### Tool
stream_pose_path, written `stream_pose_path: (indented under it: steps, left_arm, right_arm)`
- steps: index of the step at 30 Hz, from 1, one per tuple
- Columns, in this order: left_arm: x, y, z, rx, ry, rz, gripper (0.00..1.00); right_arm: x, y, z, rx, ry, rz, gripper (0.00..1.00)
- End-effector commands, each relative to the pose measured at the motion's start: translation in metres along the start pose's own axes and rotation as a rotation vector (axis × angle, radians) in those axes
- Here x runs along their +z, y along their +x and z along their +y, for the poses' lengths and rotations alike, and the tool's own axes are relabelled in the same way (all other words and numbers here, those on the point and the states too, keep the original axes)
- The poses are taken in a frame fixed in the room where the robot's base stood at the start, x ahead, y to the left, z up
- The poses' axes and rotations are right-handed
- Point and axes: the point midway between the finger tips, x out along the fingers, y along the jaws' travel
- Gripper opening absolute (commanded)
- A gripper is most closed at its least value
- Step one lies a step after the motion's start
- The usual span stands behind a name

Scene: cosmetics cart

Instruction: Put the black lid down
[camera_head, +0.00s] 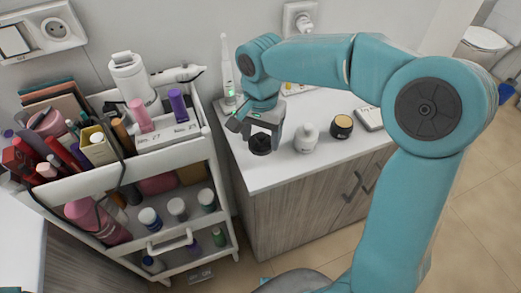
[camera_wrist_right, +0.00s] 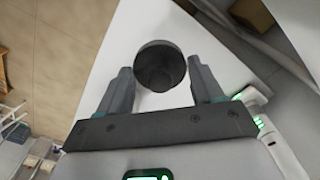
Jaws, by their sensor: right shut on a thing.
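The black lid (camera_head: 260,144) is round and dark, and sits at the tips of my right gripper (camera_head: 263,124) over the left front part of the white counter top (camera_head: 275,176). In the right wrist view the lid (camera_wrist_right: 160,64) is between the two fingers of the right gripper (camera_wrist_right: 163,84), which is shut on it. The lid is at or just above the counter; I cannot tell whether it touches. My left gripper is not in view.
A white jar (camera_head: 306,138) and a dark jar with a yellow band (camera_head: 342,126) stand right of the lid. An electric toothbrush (camera_head: 227,75) stands behind. A full cosmetics cart (camera_head: 188,151) is at the left. The counter front is bare.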

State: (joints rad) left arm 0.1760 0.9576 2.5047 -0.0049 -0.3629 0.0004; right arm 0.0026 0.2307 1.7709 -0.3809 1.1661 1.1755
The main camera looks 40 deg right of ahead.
Motion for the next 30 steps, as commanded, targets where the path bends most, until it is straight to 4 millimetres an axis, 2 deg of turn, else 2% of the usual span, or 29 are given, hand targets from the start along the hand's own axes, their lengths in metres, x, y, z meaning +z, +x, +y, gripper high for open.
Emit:
stream_pose_path:
  steps: [12,24,25,27,30]
  left_arm:
    - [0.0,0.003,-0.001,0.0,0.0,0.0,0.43]
    - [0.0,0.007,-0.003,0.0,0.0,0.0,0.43]
    - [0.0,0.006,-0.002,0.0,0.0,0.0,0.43]
    - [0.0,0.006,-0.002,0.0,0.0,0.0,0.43]
    - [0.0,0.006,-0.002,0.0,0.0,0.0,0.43]
  right_arm:
    - [0.002,0.051,0.0,0.002,-0.002,-0.001,0.38]
    - [0.001,0.057,0.0,-0.001,-0.002,0.0,0.38]
    - [0.001,0.056,0.0,-0.001,-0.002,0.0,0.73]
    - [0.001,0.055,0.0,-0.001,-0.002,0.0,0.92]
    - [0.001,0.055,0.0,-0.001,-0.002,0.0,0.92]
